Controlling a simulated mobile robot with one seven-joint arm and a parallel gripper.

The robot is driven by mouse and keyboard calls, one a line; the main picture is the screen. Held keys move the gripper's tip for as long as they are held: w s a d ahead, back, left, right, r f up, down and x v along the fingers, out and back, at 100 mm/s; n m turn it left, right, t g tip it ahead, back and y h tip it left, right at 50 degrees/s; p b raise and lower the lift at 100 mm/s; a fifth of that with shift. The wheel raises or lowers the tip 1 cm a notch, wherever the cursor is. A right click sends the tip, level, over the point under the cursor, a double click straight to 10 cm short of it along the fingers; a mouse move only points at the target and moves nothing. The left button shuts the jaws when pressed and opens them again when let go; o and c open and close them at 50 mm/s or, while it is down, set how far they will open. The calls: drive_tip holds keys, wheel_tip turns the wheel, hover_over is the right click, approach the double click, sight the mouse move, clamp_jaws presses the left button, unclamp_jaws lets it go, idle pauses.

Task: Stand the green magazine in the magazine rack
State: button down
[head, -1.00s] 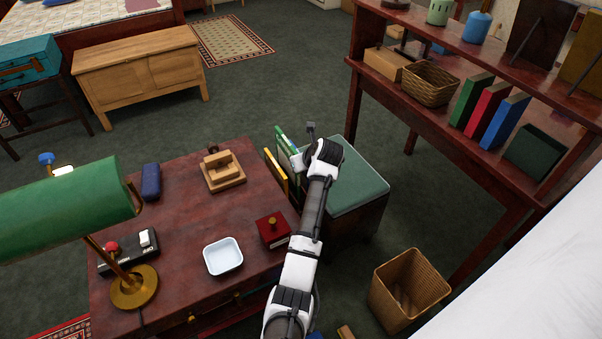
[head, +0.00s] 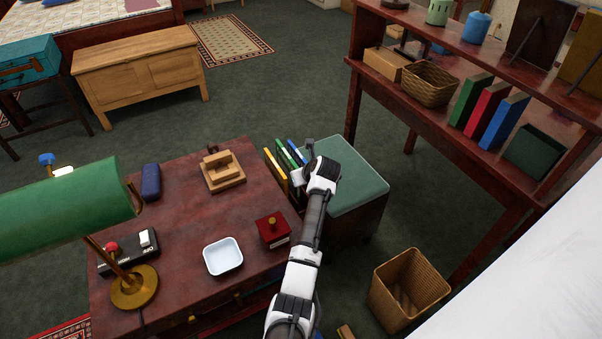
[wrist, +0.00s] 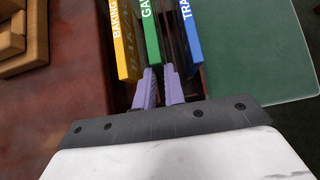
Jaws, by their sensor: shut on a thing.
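The green magazine (wrist: 151,35) shows its spine in the wrist view, between a yellow magazine (wrist: 123,45) and a blue magazine (wrist: 187,32). In the head view the green magazine (head: 285,157) stands upright in the same row, beside the desk's right edge. My gripper (wrist: 160,72) is shut on the near end of the green magazine. The magazine rack is a dark, narrow holder between desk and stool, mostly hidden by the magazines and my arm. Whether the green magazine touches its floor cannot be seen.
The desk (head: 185,215) is on the left, with a wooden block set (head: 223,170), a red box (head: 272,232) and a white dish (head: 222,256). A green-topped stool (head: 355,185) stands close on the right. A wicker bin (head: 408,290) is nearer.

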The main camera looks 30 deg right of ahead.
drive_tip(key=shift+f, duration=0.2)
drive_tip(key=c, duration=1.5)
unclamp_jaws()
drive_tip(key=v, duration=1.3)
drive_tip(key=shift+w+d+r, duration=0.1)
drive_tip(key=shift+w+r, duration=0.15)
drive_tip(key=shift+w, duration=0.1)
